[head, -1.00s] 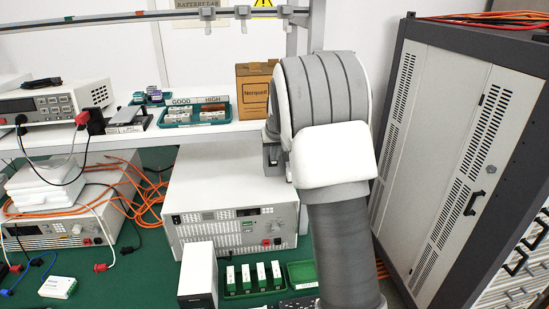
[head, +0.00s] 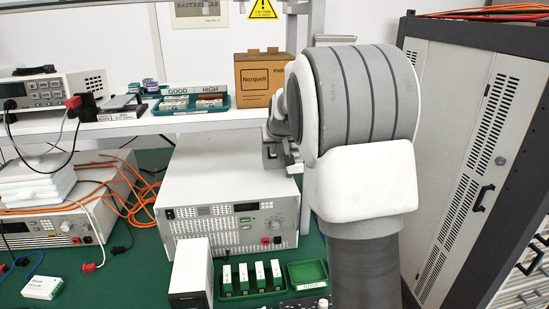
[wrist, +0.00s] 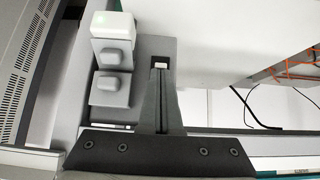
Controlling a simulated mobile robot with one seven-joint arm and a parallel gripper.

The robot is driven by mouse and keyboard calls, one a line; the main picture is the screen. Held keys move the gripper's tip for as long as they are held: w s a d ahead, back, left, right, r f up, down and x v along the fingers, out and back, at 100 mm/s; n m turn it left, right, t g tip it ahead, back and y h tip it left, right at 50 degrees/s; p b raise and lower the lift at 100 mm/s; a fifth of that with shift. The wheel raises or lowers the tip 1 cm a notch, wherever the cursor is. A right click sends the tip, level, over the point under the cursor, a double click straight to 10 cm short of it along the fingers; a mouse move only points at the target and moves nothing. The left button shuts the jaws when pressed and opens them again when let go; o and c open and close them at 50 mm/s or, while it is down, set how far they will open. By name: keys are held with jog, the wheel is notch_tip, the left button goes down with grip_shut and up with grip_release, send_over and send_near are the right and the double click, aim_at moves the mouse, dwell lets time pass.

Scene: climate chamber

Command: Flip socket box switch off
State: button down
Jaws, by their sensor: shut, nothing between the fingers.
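My gripper (head: 274,152) is at the right end of the bench shelf, in front of the big grey instrument, and partly hidden by my arm. In the wrist view its dark fingers (wrist: 160,72) are shut together with nothing between them. A grey box-like fitting (wrist: 152,47) lies around the fingertips. It carries raised grey blocks (wrist: 112,54) on the left; it may be the socket box. A small white piece (wrist: 160,65) shows right at the fingertips. I cannot tell whether it is the switch, whether the fingers touch it, or its position.
A cardboard box (head: 262,80) and a teal tray (head: 190,108) stand on the shelf (head: 130,127). The grey instrument (head: 228,185) sits below on the green bench. A tall cabinet (head: 462,150) stands close on the right. Orange cables (head: 130,190) lie left of the instrument.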

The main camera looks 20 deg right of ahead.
jog(key=t+b, duration=0.1)
jog(key=b, duration=0.2)
jog(key=f+t+b, duration=0.1)
jog(key=b, duration=0.2)
jog(key=shift+s, duration=0.25)
jog(key=shift+r, duration=0.1)
jog(key=shift+w+r, duration=0.35)
jog(key=shift+w, duration=0.35)
jog(key=shift+s+r, duration=0.1)
jog(key=shift+s, duration=0.1)
